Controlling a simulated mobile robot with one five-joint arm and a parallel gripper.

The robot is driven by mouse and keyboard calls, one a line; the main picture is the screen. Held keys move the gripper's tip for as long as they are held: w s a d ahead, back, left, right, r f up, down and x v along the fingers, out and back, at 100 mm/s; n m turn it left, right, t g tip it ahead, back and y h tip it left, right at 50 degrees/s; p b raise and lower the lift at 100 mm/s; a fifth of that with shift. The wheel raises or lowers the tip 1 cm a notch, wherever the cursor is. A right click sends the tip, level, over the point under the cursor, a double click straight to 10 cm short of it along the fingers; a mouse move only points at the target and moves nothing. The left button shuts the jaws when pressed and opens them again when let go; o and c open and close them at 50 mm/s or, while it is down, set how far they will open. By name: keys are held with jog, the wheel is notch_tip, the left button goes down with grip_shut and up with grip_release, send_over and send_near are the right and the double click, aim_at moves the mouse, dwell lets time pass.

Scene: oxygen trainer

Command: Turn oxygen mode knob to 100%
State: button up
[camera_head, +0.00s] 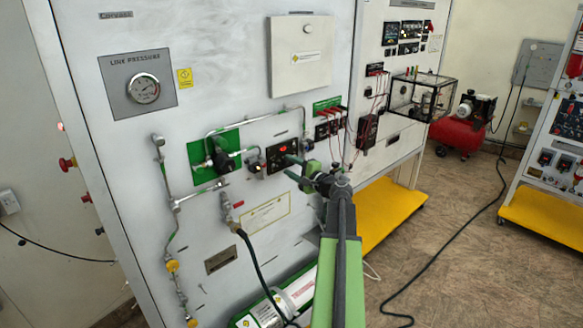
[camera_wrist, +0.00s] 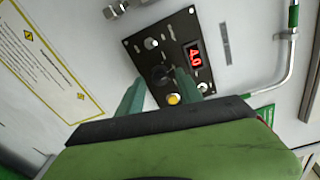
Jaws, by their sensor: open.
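A small black control panel (camera_head: 281,155) with a red display is on the grey trainer board. It also shows in the wrist view (camera_wrist: 183,31), where the display reads about 4.0. A dark round knob (camera_wrist: 160,74) sits near the panel's middle; its labels and pointer are too small to read, so I cannot tell its setting. My gripper (camera_head: 294,168) is open in front of the panel. In the wrist view, my green fingertips (camera_wrist: 161,77) lie to either side of the dark knob. I cannot tell whether they touch it.
Silver toggles (camera_wrist: 151,43) and a yellow button (camera_wrist: 173,99) are close to the knob. A green regulator plate (camera_head: 203,168) with pipes is left of the panel. A black hose (camera_head: 262,272) hangs below. Red leads (camera_head: 340,117) hang to the right.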

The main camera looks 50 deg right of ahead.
jog(key=s+a, duration=0.1)
jog(key=s, duration=1.6)
jog(key=shift+s+a+r+p, duration=0.2)
jog(key=shift+a+r+p, duration=0.15)
